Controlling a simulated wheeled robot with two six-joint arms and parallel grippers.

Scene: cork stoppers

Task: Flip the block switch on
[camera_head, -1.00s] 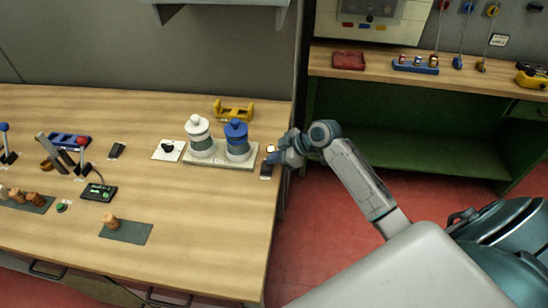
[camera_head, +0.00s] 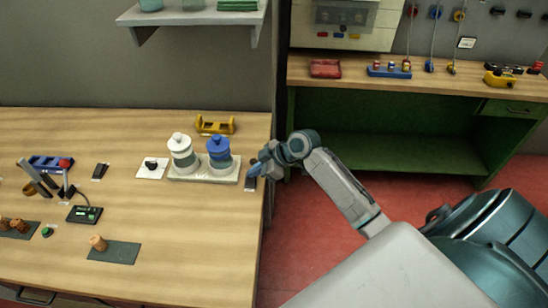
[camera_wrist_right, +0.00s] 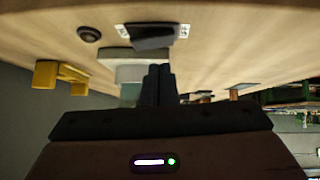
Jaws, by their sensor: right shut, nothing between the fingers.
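A small dark block switch (camera_head: 250,184) sits at the right edge of the wooden table, beside the pale base of the two jars. In the right wrist view, a dark block (camera_wrist_right: 150,38) between small white labels appears to be this switch. My right gripper (camera_head: 252,172) is shut and empty just behind and above the switch, partly covering its far end. In the right wrist view, its closed dark fingers (camera_wrist_right: 158,84) point toward the block; I cannot tell whether they touch. The switch's on or off position is unclear. My left gripper is not in view.
A white-lidded jar (camera_head: 182,154) and a blue-lidded jar (camera_head: 218,154) stand close to the left of the gripper. A yellow stand (camera_head: 215,125) is behind them. A black knob on a white plate (camera_head: 152,167) lies farther left. The table's front right is clear.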

